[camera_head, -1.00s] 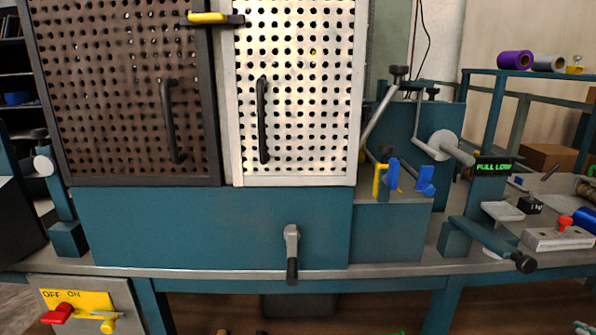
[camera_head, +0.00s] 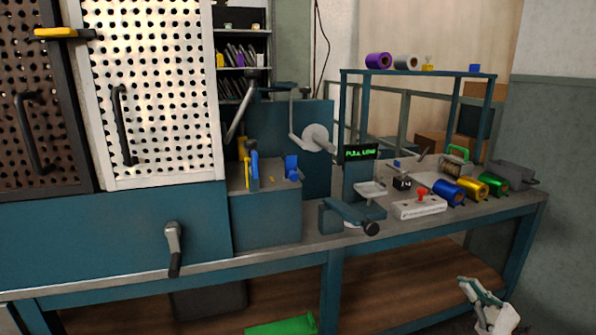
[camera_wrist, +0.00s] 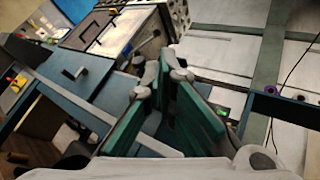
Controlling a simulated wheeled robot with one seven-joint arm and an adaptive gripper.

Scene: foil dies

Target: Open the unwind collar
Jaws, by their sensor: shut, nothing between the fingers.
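A pale round disc with a bent crank-like lever (camera_head: 318,138) is on the blue panel right of the perforated doors. It may be the unwind collar, but I cannot tell for sure. My gripper (camera_head: 466,283) is at the lower right in the head view, in front of and below the bench edge, well apart from these parts. In the wrist view its green-padded fingers (camera_wrist: 163,75) are shut and empty.
Perforated doors (camera_head: 155,90) stand at the left, with a hanging lever (camera_head: 173,250) below. Purple (camera_head: 378,61) and grey rolls lie on the upper rack. Open floor lies at right.

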